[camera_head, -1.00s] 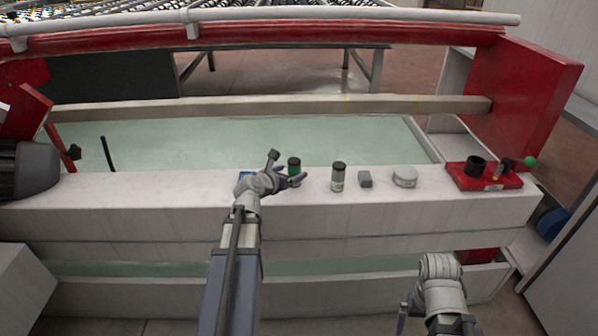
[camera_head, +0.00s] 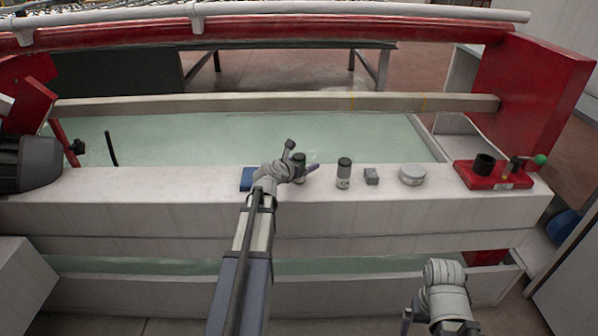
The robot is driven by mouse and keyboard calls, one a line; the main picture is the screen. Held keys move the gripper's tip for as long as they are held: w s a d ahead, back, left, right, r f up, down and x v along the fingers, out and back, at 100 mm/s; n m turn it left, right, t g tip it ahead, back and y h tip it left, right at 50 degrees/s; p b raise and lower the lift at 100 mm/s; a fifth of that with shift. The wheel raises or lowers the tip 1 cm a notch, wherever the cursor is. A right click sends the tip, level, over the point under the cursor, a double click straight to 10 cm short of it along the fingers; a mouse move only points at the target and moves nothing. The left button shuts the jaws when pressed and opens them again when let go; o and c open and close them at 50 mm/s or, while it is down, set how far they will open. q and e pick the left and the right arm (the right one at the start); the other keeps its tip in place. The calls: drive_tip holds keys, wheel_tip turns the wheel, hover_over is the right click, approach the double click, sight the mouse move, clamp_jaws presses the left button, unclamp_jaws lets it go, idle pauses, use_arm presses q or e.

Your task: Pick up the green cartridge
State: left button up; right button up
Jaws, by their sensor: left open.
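A short upright cylinder with a dark top (camera_head: 299,159) stands on the white ledge where the green cartridge stood in the earlier view. Its green body is mostly hidden by my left gripper, so I cannot make out the colour now. My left gripper (camera_head: 301,157) is open, with one finger to the left of the cylinder and one to its right. I cannot tell whether the fingers touch it. My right gripper (camera_head: 407,320) hangs low at the bottom right, away from the ledge, and its jaws do not show clearly.
A blue block (camera_head: 247,179) lies left of my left gripper. To the right stand a dark-capped pale cylinder (camera_head: 343,174), a small grey block (camera_head: 371,176), a round grey tin (camera_head: 411,175) and a red holder (camera_head: 490,176). A greenish water trough (camera_head: 200,140) lies behind the ledge (camera_head: 150,190).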

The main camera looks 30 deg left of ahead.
use_arm(q)
clamp_jaws()
idle(0.6)
